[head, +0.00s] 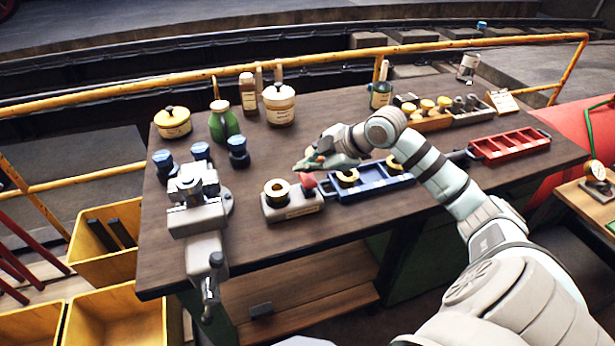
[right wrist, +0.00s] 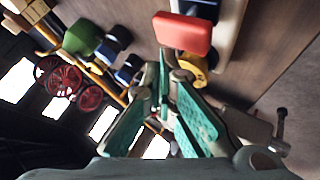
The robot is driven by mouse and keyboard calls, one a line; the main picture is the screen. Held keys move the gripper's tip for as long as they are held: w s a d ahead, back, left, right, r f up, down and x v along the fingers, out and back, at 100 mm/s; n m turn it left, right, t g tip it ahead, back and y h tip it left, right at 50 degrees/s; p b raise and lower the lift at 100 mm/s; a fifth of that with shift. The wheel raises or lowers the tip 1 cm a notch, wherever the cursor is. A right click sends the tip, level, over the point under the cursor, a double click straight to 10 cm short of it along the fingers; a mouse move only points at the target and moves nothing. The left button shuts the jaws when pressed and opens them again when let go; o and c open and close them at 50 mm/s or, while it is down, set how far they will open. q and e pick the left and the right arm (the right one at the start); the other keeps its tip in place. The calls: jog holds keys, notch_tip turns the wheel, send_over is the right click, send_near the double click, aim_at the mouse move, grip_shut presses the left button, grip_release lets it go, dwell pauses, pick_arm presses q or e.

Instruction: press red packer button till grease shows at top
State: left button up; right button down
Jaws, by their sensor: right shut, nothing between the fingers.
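The packer (head: 292,211) is a grey block on the wooden bench, with a brass ring (head: 277,187) on its top left and a red button (head: 308,180) at its right end. My right gripper (head: 304,166) is shut and empty, its fingertips just above the red button. In the right wrist view the button (right wrist: 183,32) looks like a red slab close beside the green fingertips (right wrist: 165,58); I cannot tell whether they touch. The brass ring (right wrist: 191,68) shows behind them. Grease at the ring's top cannot be made out. My left gripper is not in view.
A blue tray (head: 398,190) with brass rings lies right of the packer, under my right forearm. A vise (head: 196,207) stands to the left. Blue-capped jars, a green bottle (head: 222,122) and tubs stand behind. A red tray (head: 510,147) lies far right.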

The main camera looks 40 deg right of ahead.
aim_at(301, 177)
jog(key=shift+f, duration=0.1)
jog(key=shift+f, duration=0.35)
jog(key=shift+f+b, duration=0.5)
jog(key=shift+f, duration=0.55)
dwell(0.9)
jog(key=shift+r+p, duration=1.5)
